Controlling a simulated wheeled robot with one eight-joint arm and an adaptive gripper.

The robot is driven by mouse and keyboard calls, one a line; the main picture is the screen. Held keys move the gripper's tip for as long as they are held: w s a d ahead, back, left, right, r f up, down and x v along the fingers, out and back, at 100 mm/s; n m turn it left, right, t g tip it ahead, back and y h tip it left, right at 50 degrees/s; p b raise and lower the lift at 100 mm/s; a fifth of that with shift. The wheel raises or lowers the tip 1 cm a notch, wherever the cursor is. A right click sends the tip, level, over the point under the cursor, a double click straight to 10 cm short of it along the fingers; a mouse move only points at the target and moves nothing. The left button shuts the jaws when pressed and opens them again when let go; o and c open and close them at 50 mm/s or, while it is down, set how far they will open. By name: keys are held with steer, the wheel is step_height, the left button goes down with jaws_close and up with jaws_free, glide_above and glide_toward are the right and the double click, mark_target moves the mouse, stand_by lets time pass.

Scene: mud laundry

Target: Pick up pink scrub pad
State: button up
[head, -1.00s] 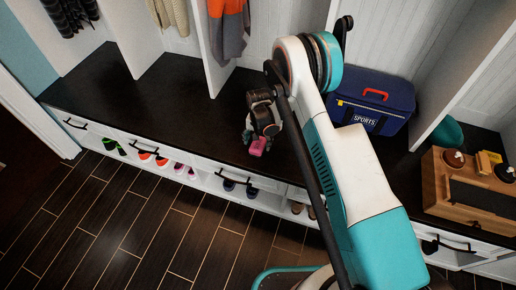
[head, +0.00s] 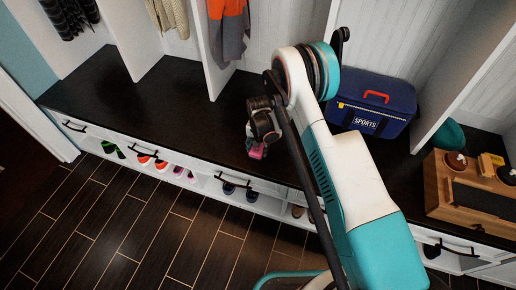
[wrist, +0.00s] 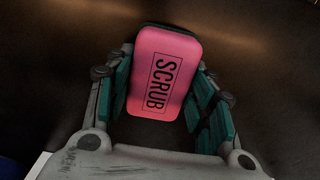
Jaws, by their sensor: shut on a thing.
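The pink scrub pad (wrist: 165,72), marked "SCRUB", sits between the two teal-padded fingers of my gripper (wrist: 163,90) in the wrist view. The fingers are shut on its sides. In the head view the pad (head: 256,152) shows as a small pink patch below my gripper (head: 257,145), over the dark bench top near its front edge. I cannot tell whether the pad touches the bench or is just above it.
The dark bench top (head: 150,98) is clear to the left. A blue sports bag (head: 371,105) stands to the right behind my arm. A wooden box (head: 468,207) is at the far right. White dividers (head: 222,70) rise behind, and shoes sit in cubbies below.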

step_height(320, 180, up, 20)
steer(key=p, duration=0.6)
steer(key=shift+p, duration=0.35)
